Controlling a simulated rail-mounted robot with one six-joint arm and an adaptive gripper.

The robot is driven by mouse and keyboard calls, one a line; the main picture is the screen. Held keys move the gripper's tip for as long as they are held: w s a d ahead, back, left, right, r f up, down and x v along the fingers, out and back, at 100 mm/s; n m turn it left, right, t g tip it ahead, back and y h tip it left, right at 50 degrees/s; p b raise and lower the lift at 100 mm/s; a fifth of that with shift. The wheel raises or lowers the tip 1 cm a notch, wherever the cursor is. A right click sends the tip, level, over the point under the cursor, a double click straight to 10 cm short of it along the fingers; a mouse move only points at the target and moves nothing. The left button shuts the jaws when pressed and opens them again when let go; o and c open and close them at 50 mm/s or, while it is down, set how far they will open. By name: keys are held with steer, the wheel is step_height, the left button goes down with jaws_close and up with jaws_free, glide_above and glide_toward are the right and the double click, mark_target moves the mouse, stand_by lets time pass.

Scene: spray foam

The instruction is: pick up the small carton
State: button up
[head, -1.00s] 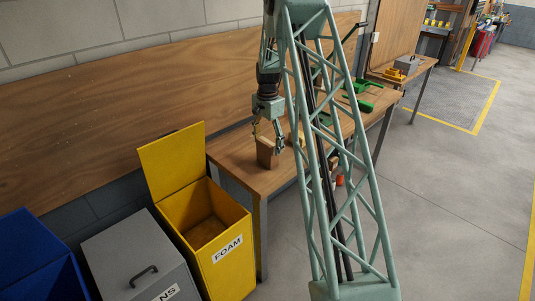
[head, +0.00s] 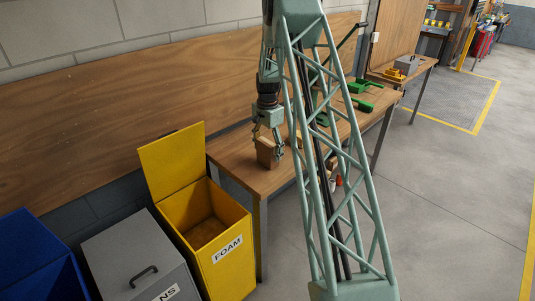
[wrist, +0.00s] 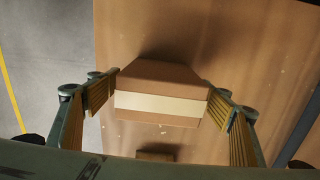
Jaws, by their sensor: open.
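The small carton (head: 266,153) is a brown box standing upright on the near end of the wooden workbench. In the wrist view the carton (wrist: 160,95) shows a pale tape band across it and sits between my two fingers. My gripper (head: 268,144) is open and points down over the carton. In the wrist view my gripper (wrist: 158,115) has one finger on each side of the box, with a small gap visible at each side near the top edges.
The workbench (head: 232,162) has green tools (head: 364,86) farther along it. An open yellow FOAM bin (head: 222,256) stands before its near end, beside a grey lidded bin (head: 132,262) and a blue bin (head: 40,262). Another brown block (wrist: 156,153) shows low in the wrist view.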

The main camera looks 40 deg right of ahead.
steer(key=shift+f, duration=1.45)
steer(key=c, duration=0.9)
